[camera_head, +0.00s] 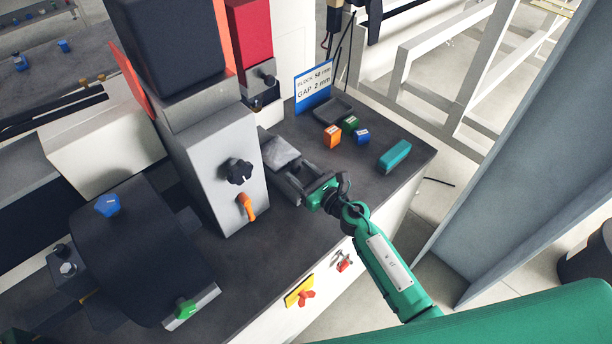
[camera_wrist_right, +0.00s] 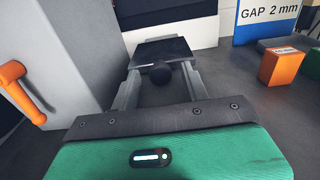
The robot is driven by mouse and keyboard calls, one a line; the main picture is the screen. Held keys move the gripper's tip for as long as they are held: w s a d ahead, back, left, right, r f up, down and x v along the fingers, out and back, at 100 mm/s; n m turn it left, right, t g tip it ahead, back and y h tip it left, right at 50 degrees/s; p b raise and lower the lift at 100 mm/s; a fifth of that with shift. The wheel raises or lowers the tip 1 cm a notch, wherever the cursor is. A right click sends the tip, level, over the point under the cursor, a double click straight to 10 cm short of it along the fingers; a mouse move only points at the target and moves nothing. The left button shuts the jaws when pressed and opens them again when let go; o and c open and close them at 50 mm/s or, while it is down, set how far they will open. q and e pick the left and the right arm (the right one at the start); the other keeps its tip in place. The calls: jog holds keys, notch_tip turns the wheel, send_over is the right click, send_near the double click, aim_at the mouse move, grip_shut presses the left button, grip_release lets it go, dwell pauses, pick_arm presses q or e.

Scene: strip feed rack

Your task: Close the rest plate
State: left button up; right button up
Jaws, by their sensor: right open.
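The rest plate appears to be the flat grey plate (camera_head: 281,151) beside the grey machine housing. My right gripper (camera_head: 287,174) is open at the plate's near edge. The plate's hinge or mount is hidden. My left gripper is out of view.
The grey housing (camera_head: 215,165) with a black star knob (camera_head: 238,171) and orange lever (camera_head: 246,207) stands close left. Orange (camera_head: 332,136), green (camera_head: 350,124) and blue (camera_head: 362,136) blocks, a teal block (camera_head: 394,155) and a dark tray (camera_head: 333,108) lie to the right.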

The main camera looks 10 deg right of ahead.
jog(key=b+v, duration=0.2)
jog(key=v, duration=1)
jog(key=shift+s+d+f+b, duration=0.15)
jog(key=shift+s+d+b, duration=0.05)
jog(key=shift+s+b, duration=0.2)
jog(key=shift+s+d, duration=0.25)
jog(key=shift+s, duration=0.1)
